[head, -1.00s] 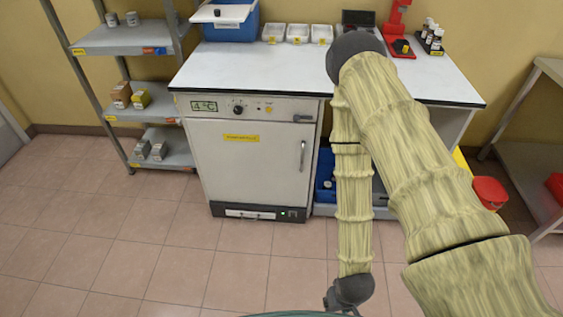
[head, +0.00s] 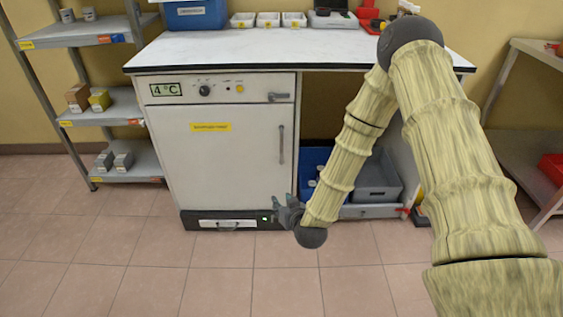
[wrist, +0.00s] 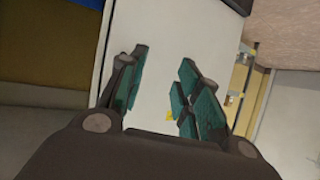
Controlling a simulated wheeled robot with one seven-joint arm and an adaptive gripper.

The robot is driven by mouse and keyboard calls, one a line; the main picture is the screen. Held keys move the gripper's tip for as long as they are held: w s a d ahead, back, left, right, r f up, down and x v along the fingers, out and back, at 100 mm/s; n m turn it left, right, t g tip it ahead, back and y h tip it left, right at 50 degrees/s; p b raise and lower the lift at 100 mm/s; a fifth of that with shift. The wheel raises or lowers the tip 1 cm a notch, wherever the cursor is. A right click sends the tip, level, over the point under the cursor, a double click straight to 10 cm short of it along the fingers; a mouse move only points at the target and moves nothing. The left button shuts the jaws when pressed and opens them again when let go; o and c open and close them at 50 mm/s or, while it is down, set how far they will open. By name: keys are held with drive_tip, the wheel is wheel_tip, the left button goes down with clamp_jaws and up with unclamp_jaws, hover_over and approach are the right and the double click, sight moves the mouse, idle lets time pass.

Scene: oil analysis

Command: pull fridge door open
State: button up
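The white fridge (head: 215,160) stands under the bench, its door shut. A vertical bar handle (head: 282,144) is on the right side of the door. My gripper (head: 280,210) is low in front of the fridge's lower right corner, below the handle and apart from it as far as I can see. In the wrist view my gripper (wrist: 158,95) has its fingers spread with nothing between them. A pale flat panel, likely the fridge front (wrist: 160,50), lies beyond the fingers. I cannot make out the handle in the wrist view.
The white bench top (head: 250,48) is above the fridge, with a blue bin (head: 196,14) and small trays at its back. A grey shelf unit (head: 90,115) stands at left. Grey and blue bins (head: 375,180) sit under the bench at right. The floor in front is clear.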

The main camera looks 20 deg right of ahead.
sight(282, 149)
drive_tip(key=w+d+r+t+b, duration=0.1)
drive_tip(key=w+d+r+b, duration=0.1)
drive_tip(key=w, duration=0.4)
drive_tip(key=w+d+r+t+h+b, duration=0.1)
drive_tip(key=w+d+r+t+b, duration=0.1)
drive_tip(key=w+b, duration=0.3)
drive_tip(key=w+d+r+m+t+h+b, duration=0.1)
drive_tip(key=w+b, duration=0.3)
drive_tip(key=w, duration=0.5)
drive_tip(key=shift+w+d+r+t, duration=0.25)
drive_tip(key=shift+d+r+t, duration=0.15)
drive_tip(key=shift+d+t, duration=0.2)
drive_tip(key=shift+w+r+b, duration=0.1)
drive_tip(key=shift+w+b, duration=0.35)
drive_tip(key=shift+w, duration=0.35)
clamp_jaws()
